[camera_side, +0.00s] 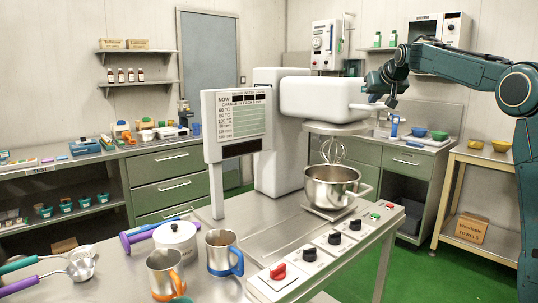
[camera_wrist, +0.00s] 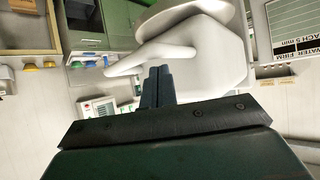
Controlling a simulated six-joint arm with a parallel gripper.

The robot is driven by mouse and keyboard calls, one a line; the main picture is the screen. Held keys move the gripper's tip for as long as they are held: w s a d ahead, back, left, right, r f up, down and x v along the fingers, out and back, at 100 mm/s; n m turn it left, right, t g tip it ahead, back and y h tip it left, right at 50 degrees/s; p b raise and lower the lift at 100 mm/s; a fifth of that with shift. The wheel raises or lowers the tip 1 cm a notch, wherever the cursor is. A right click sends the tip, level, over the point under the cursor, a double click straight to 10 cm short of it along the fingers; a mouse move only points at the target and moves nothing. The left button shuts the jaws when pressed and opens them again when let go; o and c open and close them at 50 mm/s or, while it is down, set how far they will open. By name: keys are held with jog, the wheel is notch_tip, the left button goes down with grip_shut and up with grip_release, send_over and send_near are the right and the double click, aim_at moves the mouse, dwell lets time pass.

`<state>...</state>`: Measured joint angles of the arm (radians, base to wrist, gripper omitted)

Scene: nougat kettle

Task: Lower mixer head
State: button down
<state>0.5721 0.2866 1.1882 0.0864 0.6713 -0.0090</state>
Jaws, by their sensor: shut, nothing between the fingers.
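The white mixer head (camera_side: 322,97) sits on a white column (camera_side: 278,165), looking roughly level in the side view. A wire whisk (camera_side: 333,150) hangs beneath it, its lower end at about the rim of the steel bowl (camera_side: 331,188). A pale handle (camera_side: 372,106) sticks out from the head's right end. My gripper (camera_side: 391,103) is beside this handle, shut and empty. In the wrist view, the fingers (camera_wrist: 159,72) are together in front of the head (camera_wrist: 205,55), close to the handle (camera_wrist: 140,57). I cannot tell whether they touch it.
A display board (camera_side: 238,125) stands left of the mixer. A panel with knobs (camera_side: 322,250) runs along the bench's front edge. Mugs (camera_side: 224,252), a lidded pot (camera_side: 176,240) and ladles (camera_side: 60,270) crowd the near left. A side table (camera_side: 480,155) stands at right.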

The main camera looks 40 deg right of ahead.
jog(key=shift+f, duration=0.25)
dwell(0.4)
notch_tip(320, 180, down, 18)
dwell(0.7)
jog(key=shift+s+a+f, duration=0.1)
jog(key=s+a+r, duration=0.4)
jog(key=s+r, duration=0.1)
jog(key=r, duration=0.5)
jog(key=shift+s+r, duration=0.2)
jog(key=shift+s, duration=0.05)
dwell(0.7)
